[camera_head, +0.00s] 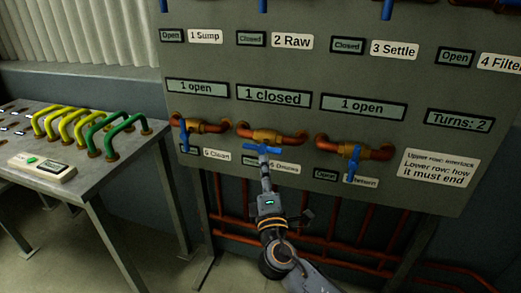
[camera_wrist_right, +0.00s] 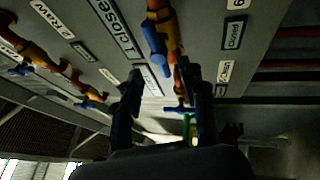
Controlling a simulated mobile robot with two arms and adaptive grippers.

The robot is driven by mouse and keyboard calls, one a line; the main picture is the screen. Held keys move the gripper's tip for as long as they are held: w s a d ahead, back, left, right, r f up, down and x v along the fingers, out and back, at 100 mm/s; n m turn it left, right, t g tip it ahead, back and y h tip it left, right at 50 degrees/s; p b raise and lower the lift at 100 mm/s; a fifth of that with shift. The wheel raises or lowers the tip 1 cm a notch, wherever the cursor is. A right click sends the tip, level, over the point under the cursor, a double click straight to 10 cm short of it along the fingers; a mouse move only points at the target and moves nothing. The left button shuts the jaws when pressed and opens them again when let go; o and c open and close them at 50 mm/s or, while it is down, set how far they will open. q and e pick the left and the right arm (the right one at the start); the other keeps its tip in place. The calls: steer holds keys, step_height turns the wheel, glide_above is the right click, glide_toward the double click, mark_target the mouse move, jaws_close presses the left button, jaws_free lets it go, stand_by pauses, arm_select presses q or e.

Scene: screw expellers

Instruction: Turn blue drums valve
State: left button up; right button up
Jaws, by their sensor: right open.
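The middle valve of the lower row has a blue handle (camera_head: 255,149) on an orange-brown pipe bend. The handle lies nearly level in the head view. The label below it, seemingly "6 Drums" (camera_head: 287,167), is partly covered by my gripper. My right gripper (camera_head: 264,168) is just below and in front of this handle, pointing up at it. In the right wrist view the right gripper (camera_wrist_right: 160,100) has its two dark fingers apart, with a blue handle (camera_wrist_right: 160,65) beyond their tips. Contact cannot be told. My left gripper is not in view.
Neighbouring valves have blue handles hanging down, at left (camera_head: 185,135) and right (camera_head: 353,163). Plates above read "1 open", "1 closed" (camera_head: 274,96) and "1 open"; another reads "Turns: 2" (camera_head: 459,121). A metal table (camera_head: 110,173) with yellow and green handles stands left. Red pipes (camera_head: 330,240) run below the panel.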

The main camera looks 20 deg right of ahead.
mark_target(262, 150)
steer(key=x, duration=0.7)
steer(key=shift+w, duration=0.4)
steer(key=shift+c, duration=0.5)
jaws_close()
